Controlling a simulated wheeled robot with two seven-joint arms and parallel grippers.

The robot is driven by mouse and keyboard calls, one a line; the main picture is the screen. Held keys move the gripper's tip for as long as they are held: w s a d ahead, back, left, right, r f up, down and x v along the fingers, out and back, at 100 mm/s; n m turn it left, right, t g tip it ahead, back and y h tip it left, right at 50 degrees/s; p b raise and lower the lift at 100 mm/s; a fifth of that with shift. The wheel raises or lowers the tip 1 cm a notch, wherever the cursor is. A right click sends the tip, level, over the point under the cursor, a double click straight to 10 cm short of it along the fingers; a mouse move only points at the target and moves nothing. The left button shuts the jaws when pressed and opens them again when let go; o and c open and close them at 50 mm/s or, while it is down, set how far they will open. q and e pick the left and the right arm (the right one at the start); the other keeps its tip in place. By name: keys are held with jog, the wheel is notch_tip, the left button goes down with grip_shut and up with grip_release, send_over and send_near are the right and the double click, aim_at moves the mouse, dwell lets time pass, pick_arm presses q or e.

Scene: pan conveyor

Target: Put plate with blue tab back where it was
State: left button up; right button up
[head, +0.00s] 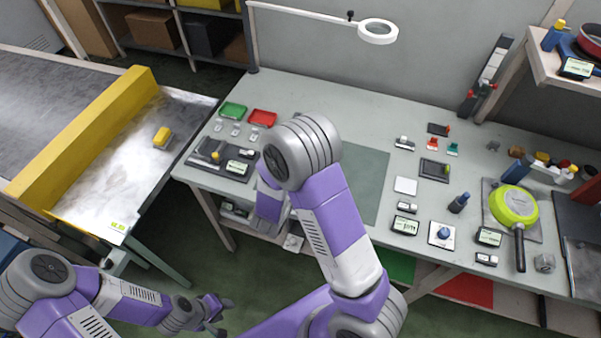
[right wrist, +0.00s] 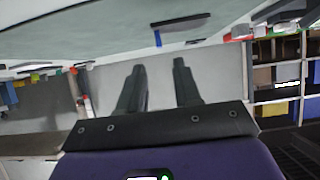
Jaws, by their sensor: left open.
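My left gripper (head: 218,310) is open and empty, low at the left, apart from the table. My right gripper (right wrist: 160,75) shows in the right wrist view with its two fingers apart and nothing between them. In the head view my right arm hides it. In the right wrist view a thin dark piece (right wrist: 182,19) with a blue strip (right wrist: 157,38) shows beyond the fingers, apart from them. It may be the plate with the blue tab, but I cannot tell. In the head view a pale square with a blue knob (head: 442,234) lies on the table.
A conveyor with a yellow rail (head: 85,140) stands left. My right arm covers the table's middle front.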

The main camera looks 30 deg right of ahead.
jog(key=v, duration=0.4)
jog(key=shift+s+a+r+p, duration=0.1)
jog(key=shift+s+a+p, duration=0.05)
jog(key=shift+p, duration=0.15)
